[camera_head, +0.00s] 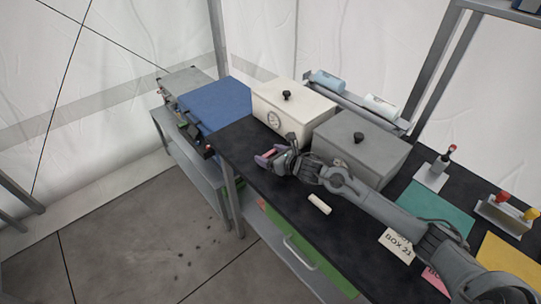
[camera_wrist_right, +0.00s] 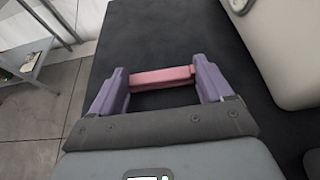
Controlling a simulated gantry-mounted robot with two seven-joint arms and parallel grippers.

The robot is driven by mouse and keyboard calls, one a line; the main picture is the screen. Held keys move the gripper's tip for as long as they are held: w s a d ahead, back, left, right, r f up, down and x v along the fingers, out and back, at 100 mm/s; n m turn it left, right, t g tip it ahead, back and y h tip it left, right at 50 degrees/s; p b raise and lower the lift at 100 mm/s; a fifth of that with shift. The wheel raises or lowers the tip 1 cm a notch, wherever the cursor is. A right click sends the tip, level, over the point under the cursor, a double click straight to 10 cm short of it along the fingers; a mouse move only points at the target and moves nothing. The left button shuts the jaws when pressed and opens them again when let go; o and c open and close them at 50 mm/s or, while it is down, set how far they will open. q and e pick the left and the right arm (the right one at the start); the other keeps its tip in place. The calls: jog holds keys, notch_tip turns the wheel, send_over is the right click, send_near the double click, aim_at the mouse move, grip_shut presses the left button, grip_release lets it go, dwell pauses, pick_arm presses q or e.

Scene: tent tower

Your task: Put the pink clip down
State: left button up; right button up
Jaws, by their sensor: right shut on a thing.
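The pink clip (camera_wrist_right: 162,77) is a short bar held crosswise between the two purple fingers of my right gripper (camera_wrist_right: 160,80) in the right wrist view. In the head view my right gripper (camera_head: 267,157) is over the black table top (camera_head: 238,142), near its front edge and in front of the white box. Only a little pink of the clip shows there. I cannot tell whether the clip touches the table. My left gripper is not in view.
The white box (camera_head: 293,108) with a dial and the grey box (camera_head: 362,146) stand behind my right arm. A small cream cylinder (camera_head: 319,204) lies near the front edge. A blue case (camera_head: 215,105) is at the left. Bare table lies around the gripper.

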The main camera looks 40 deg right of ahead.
jog(key=shift+f, duration=0.15)
jog(key=o, duration=0.9)
jog(key=shift+r, duration=0.3)
jog(key=p+v, duration=0.2)
jog(key=v, duration=0.8)
jog(key=shift+s+r, duration=0.1)
jog(key=shift+s, duration=0.15)
jog(key=shift+s+r, duration=0.25)
jog(key=shift+s, duration=0.35)
